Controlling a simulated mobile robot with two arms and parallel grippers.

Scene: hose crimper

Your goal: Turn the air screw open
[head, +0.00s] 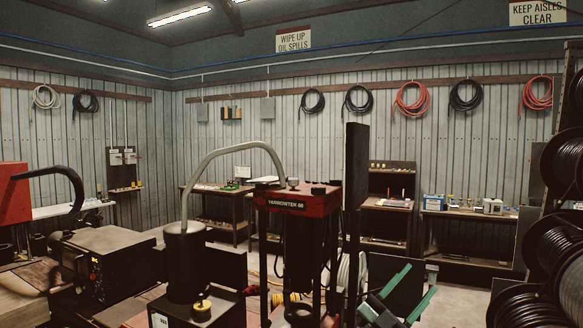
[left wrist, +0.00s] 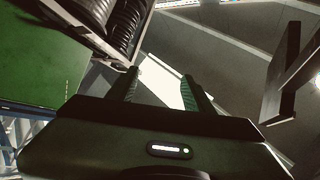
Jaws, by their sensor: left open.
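The crimper's red head (head: 297,199), lettered "YARROWTEK 66", stands mid-view on dark uprights. A small grey knob (head: 293,183) sits on top of it, beside the end of a grey hose (head: 228,148). The hose arches to a dark pump cylinder (head: 185,245). A yellow-and-black knob (head: 202,306) sits on the box below the cylinder. I cannot tell which knob is the air screw. My left gripper (head: 402,292), with greenish fingers, is low and right of the crimper, apart from it. In the left wrist view its fingers (left wrist: 161,85) are apart with nothing between them. My right gripper is not seen.
Black hose reels (head: 553,225) stand at the right edge and show in the left wrist view (left wrist: 118,22). A tall dark panel (head: 355,180) rises right of the red head. A dark box with controls (head: 105,262) stands at the left. Workbenches line the back wall.

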